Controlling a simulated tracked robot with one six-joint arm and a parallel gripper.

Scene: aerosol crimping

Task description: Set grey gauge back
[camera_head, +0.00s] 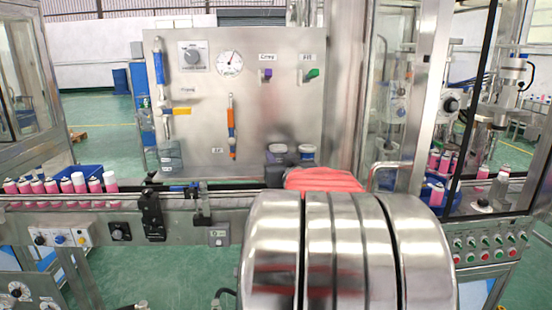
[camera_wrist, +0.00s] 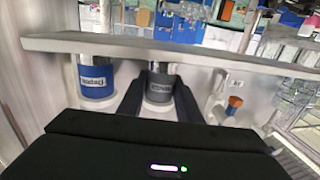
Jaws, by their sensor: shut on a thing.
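The grey gauge (camera_wrist: 160,87) is a short dark-grey cylinder with a pale label band. In the wrist view it stands between the two black fingers of my gripper (camera_wrist: 160,78), which is shut on it. A white round base (camera_wrist: 157,107) shows under it, but whether the two touch is unclear. In the head view my gripper (camera_head: 280,174) is a dark shape at the panel's foot, partly hidden by my arm. Two short cylinder tops show just behind it; I cannot tell surely which is grey.
A blue gauge (camera_wrist: 96,81) stands just left of the grey one in the wrist view. A pale shelf edge (camera_wrist: 200,55) crosses above both. An orange-capped item (camera_wrist: 234,103) is at the right. The conveyor with pink cans (camera_head: 80,184) lies left in the head view.

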